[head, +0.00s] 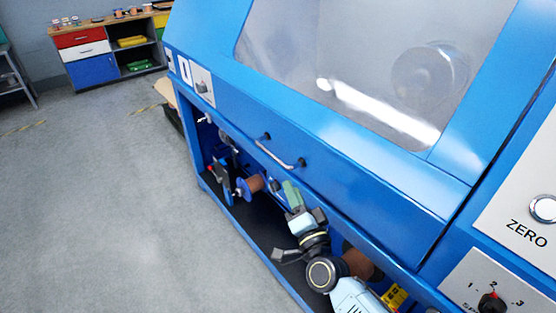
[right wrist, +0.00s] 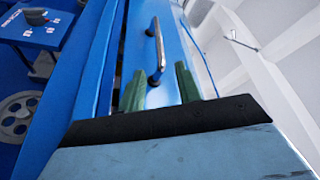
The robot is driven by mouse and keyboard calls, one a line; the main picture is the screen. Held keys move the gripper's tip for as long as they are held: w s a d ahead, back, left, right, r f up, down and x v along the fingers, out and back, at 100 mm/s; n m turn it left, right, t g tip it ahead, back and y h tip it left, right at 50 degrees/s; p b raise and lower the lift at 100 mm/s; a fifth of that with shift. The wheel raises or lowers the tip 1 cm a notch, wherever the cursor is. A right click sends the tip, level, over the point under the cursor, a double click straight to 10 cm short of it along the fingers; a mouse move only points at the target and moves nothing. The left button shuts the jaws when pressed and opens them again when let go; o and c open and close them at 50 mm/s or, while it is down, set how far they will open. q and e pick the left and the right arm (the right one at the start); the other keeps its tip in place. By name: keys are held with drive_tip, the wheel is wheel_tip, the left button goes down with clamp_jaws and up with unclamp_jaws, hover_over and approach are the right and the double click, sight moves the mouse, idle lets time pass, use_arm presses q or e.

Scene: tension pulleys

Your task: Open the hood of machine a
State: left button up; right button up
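The blue machine's hood (head: 340,130) has a large clear window (head: 350,65) and looks closed. A metal bar handle (head: 278,156) sits on its lower front edge. The handle also shows in the right wrist view (right wrist: 155,45), just beyond my fingertips and roughly in line with the gap between them. My right gripper (head: 292,192) is below the handle in the head view, apart from it. In the right wrist view its two green fingers (right wrist: 160,82) are spread with nothing between them. My left gripper is in neither view.
Below the hood is an open blue bay with copper-coloured spools (head: 251,185) and a lower frame rail. A control panel with a ZERO button (head: 543,208) and a rotary knob (head: 491,302) is at the right. A drawer cabinet (head: 90,60) stands far off; the left floor is clear.

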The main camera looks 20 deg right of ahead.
sight(278, 157)
drive_tip(key=x, duration=1)
drive_tip(key=shift+f+b, duration=0.1)
drive_tip(key=shift+b, duration=0.25)
drive_tip(key=shift+w+r, duration=0.2)
drive_tip(key=shift+w, duration=0.5)
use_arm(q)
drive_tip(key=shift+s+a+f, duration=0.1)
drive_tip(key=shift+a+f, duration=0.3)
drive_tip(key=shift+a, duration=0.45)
use_arm(e)
drive_tip(key=c, duration=0.7)
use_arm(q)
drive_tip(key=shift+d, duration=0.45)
use_arm(e)
clamp_jaws()
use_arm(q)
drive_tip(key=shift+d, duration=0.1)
